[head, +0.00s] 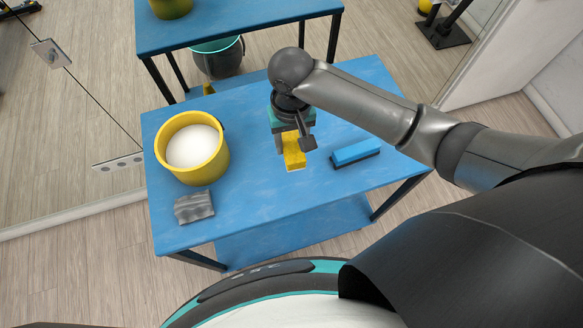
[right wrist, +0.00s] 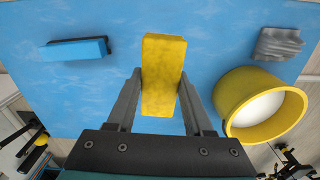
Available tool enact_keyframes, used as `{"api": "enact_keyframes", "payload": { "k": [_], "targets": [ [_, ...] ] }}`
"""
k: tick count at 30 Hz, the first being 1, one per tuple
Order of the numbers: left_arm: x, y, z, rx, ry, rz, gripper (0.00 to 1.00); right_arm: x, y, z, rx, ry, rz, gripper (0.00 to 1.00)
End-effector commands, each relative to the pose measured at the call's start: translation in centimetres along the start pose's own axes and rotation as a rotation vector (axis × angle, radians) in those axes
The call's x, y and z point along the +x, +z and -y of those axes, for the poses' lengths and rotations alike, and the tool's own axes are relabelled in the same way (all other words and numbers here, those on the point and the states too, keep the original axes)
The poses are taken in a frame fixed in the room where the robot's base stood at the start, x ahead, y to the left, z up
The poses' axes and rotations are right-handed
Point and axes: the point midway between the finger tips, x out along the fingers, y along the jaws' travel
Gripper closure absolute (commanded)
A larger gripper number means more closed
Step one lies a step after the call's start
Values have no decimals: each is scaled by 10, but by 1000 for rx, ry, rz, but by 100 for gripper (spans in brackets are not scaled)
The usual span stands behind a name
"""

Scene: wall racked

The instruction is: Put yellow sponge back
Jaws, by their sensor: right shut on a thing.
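The yellow sponge (head: 293,150) is a small block at the middle of the blue table, under my right gripper. My right gripper (head: 292,143) points down and is shut on it. In the right wrist view the sponge (right wrist: 163,75) lies lengthwise between the two dark fingers (right wrist: 160,100). I cannot tell whether the sponge touches the table or is just above it. My left gripper is not in view.
On the blue table (head: 260,205), a yellow bucket (head: 163,167) with white contents stands left, a grey wavy block (head: 194,207) lies front left, and a blue block with a dark base (head: 355,153) lies right. A second blue table (head: 230,17) stands behind.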

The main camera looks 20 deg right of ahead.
Motion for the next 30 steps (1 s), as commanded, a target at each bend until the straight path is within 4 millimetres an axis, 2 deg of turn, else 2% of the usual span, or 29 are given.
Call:
{"api": "enact_keyframes", "payload": {
  "k": [1,3,9,14,19,23,30],
  "targets": [
    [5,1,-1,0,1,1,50,17,2,0,0,2,5,100],
    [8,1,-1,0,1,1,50,36,1,0,0,1,4,100],
    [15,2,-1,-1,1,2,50,73,0,0,-1,0,1,100],
    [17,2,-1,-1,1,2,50,84,0,1,-2,-1,-1,100],
    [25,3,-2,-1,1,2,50,113,1,1,-2,1,1,100],
    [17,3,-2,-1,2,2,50,119,1,1,-1,-1,1,100],
    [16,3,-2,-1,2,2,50,125,0,1,-2,-1,-1,100]
  ]
}}
